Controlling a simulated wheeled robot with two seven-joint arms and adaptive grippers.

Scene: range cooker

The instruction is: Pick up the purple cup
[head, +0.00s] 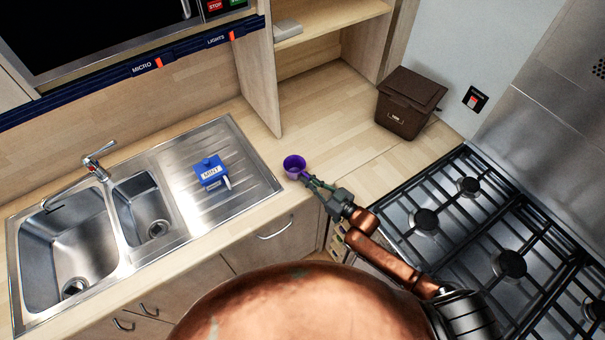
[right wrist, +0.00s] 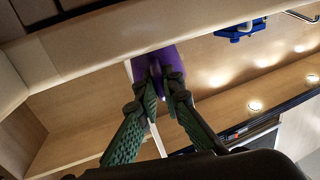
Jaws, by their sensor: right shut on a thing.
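The purple cup (head: 294,165) is at the right end of the sink's drainer, near the counter's front edge. Its open mouth faces up in the head view. My right gripper (head: 306,179) reaches it from the lower right and is shut on its near side. In the right wrist view the green finger pads (right wrist: 163,82) press on the purple cup (right wrist: 158,62) and hide part of it. I cannot tell whether the cup rests on the worktop or is just above it. My left gripper is not in view.
A blue box marked MINT (head: 211,172) stands on the steel drainer (head: 245,185) to the left. A brown bin (head: 406,103) stands at the back right. The gas hob (head: 450,215) lies to the right. The wooden worktop (head: 325,110) behind the cup is clear.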

